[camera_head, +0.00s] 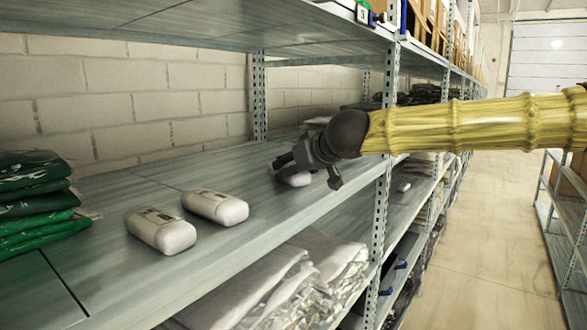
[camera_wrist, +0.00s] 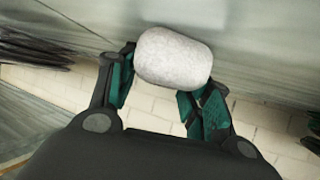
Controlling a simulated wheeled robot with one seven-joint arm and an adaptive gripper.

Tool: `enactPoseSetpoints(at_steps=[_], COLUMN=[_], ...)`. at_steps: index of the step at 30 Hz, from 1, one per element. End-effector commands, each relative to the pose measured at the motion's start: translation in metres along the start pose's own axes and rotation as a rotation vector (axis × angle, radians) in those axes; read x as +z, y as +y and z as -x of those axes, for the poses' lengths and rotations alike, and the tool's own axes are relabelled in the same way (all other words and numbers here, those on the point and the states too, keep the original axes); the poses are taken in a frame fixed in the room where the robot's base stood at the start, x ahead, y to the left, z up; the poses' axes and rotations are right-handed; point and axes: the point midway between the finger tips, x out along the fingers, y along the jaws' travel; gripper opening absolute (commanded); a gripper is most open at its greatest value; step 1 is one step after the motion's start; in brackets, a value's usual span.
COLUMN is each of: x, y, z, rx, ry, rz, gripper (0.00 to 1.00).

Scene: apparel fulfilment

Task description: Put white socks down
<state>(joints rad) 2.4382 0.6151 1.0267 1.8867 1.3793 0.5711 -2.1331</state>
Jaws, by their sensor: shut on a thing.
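My gripper (camera_head: 308,166) reaches over the middle shelf from the right, near an upright post. It is shut on a rolled bundle of white socks (camera_wrist: 173,57), which sits between the two green-padded fingers in the wrist view. In the head view the held white socks (camera_head: 294,178) show only partly under the fingers, low over the shelf surface. I cannot tell whether they touch the shelf. Two more white rolled bundles, a nearer one (camera_head: 161,231) and a farther one (camera_head: 215,206), lie on the same shelf to the left, apart from my gripper.
A stack of green folded garments (camera_head: 38,200) stands at the shelf's left end. Bare shelf surface (camera_head: 120,190) lies behind the white bundles. A metal post (camera_head: 381,190) stands at the shelf's front edge, close to my arm. Plastic-bagged items (camera_head: 285,285) lie on the shelf below.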

Motion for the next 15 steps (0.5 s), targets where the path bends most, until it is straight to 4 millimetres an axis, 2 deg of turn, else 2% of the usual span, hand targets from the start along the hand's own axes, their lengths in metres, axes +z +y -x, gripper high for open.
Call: enactPoseSetpoints(at_steps=[8,9,12,15], x=[0.0001,0.0007,0.0007,0.0007], y=[-0.0004,-0.0004,-0.0003,-0.0002], z=[0.0001,-0.0003,-0.0002,-0.0002], rx=[0.000,0.000,0.000,0.000], ry=[0.000,0.000,0.000,0.000], rz=[0.000,0.000,0.000,0.000], gripper=[0.26,0.51,0.69,0.71])
